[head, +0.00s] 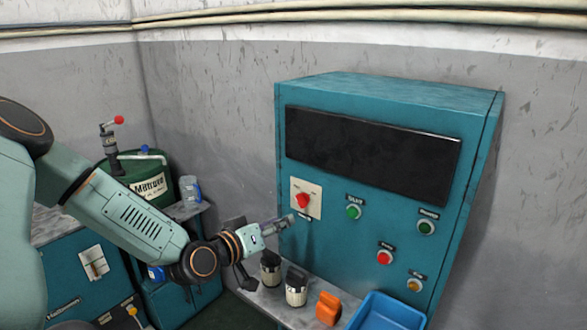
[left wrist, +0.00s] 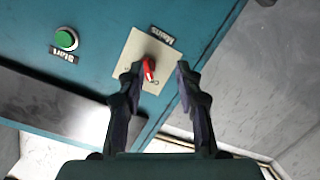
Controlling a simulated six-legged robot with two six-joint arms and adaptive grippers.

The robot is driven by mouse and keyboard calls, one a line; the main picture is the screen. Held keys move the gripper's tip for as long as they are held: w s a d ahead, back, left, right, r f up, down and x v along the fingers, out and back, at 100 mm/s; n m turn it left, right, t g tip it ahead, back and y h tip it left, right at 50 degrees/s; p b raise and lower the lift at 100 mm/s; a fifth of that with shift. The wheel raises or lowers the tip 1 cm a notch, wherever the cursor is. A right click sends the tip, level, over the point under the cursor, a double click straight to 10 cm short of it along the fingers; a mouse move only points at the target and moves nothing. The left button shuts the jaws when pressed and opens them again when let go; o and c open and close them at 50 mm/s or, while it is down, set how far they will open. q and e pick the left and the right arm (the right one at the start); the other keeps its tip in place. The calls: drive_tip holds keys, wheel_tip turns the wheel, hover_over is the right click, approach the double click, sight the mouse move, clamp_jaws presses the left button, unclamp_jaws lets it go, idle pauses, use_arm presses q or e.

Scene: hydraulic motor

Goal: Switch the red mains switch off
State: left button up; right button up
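The red mains switch (head: 303,200) is a red knob on a cream plate at the left of the teal cabinet's front. In the left wrist view the red switch (left wrist: 149,70) shows beyond my fingertips, nearer the left finger, under a "Mains" label. My left gripper (head: 284,223) is just below and left of the plate in the head view. In the left wrist view my left gripper (left wrist: 158,74) is open, its fingers apart with nothing between them that I can see held. I cannot tell whether a finger touches the knob. My right gripper is not in view.
The teal cabinet (head: 388,90) also carries a green button (head: 353,212), another green button (head: 426,227), a red button (head: 384,257) and a dark panel (head: 370,155). Below stand dark-topped canisters (head: 296,290), an orange object (head: 328,308) and a blue tray (head: 388,312).

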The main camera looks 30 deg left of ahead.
sight(303, 162)
use_arm(q)
drive_tip(key=w+r+n+b, duration=0.1)
drive_tip(key=w+n+b, duration=0.1)
drive_tip(key=w+r+b, duration=0.1)
drive_tip(key=shift+w+d+r+n, duration=0.2)
drive_tip(key=shift+w+r+n, duration=0.15)
drive_tip(key=shift+w+n, duration=0.05)
drive_tip(key=shift+t, duration=0.9)
drive_tip(key=r+b, duration=0.1)
drive_tip(key=r, duration=0.1)
drive_tip(key=w+r+b, duration=0.1)
drive_tip(key=r, duration=0.2)
drive_tip(key=w+r+b, duration=0.1)
drive_tip(key=r+b, duration=0.1)
drive_tip(key=shift+d+r, duration=0.15)
drive_tip(key=shift+r, duration=0.15)
drive_tip(key=shift+d+r, duration=0.1)
drive_tip(key=shift+r, duration=0.8)
drive_tip(key=shift+s+f, duration=0.1)
